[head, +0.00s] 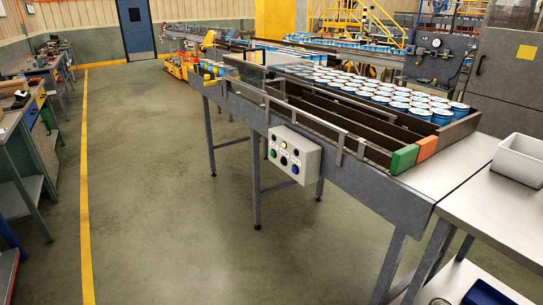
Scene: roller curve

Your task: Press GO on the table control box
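The control box (306,157) is a pale box fixed to the near side of the conveyor table (375,190), below its rail. Its front face carries a few small round lamps and buttons. A green button (273,153) sits at the left of the lower row, a dark one is in the middle, and a blue button (295,169) is at the right. Any lettering, including GO, is too small to read. Neither of my grippers shows in the head view, and nothing is touching the box.
Many blue-and-white cans (400,106) stand on the conveyor. A green block (404,158) and an orange block (427,146) sit at its near end. A white bin (519,160) is on the steel table at right. Workbenches line the left. Open floor (190,245) lies in front of the box.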

